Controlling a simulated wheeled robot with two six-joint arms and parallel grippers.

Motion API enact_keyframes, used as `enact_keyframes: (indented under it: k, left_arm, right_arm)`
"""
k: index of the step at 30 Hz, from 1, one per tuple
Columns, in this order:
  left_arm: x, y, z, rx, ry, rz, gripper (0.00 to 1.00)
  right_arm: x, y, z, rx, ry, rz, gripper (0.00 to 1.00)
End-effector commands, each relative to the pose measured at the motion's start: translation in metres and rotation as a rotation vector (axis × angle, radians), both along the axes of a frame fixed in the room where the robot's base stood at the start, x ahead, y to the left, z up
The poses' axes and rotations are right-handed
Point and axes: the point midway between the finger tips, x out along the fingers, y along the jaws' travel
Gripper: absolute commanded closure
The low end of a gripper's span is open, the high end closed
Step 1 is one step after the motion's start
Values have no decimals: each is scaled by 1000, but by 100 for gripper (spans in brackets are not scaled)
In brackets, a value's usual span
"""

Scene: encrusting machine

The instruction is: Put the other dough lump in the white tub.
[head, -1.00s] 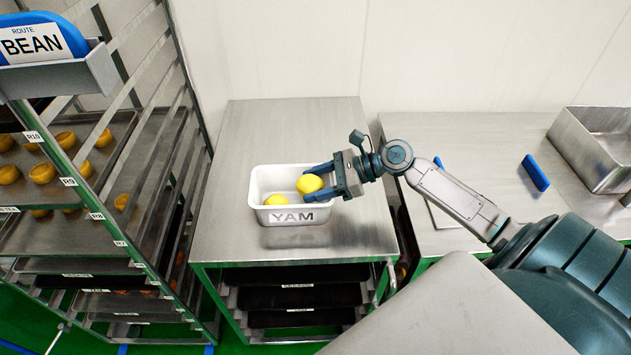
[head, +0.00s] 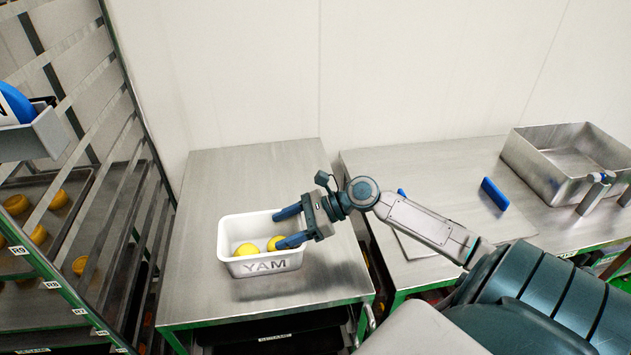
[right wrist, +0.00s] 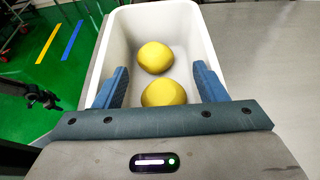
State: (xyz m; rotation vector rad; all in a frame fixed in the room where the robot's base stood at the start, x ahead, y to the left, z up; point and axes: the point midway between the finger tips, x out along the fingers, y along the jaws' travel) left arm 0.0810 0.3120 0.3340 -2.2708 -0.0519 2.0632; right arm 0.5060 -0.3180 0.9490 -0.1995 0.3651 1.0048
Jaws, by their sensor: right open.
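The white tub (head: 233,263), marked YAM, stands on the left steel table. It also shows in the right wrist view (right wrist: 204,38). Two yellow dough lumps lie inside it: one (head: 246,250) toward the left and one (head: 276,243) toward the right in the head view. In the right wrist view they are the farther lump (right wrist: 155,57) and the nearer lump (right wrist: 163,93).
A rack (head: 118,130) with trays of round yellow-brown pieces stands at the left. The right table (head: 440,165) holds a steel bin (head: 545,165) and a blue scraper-like piece (head: 494,194). Bare table surface (head: 250,170) lies behind the tub.

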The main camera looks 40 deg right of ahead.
Motion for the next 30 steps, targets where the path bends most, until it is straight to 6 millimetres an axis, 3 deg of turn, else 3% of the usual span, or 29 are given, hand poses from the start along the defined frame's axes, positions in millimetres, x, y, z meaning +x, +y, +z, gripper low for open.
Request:
enact_keyframes:
  k: [11,18,30]
  left_arm:
    - [4,0,-1,0,-5,0,40]
    - [3,0,9,0,-5,0,40]
    - [1,0,51,0,-2,0,40]
  right_arm:
    - [-20,-32,18,-3,2,2,34]
    - [-32,-52,31,-3,3,2,34]
    - [-51,-83,49,4,1,1,34]
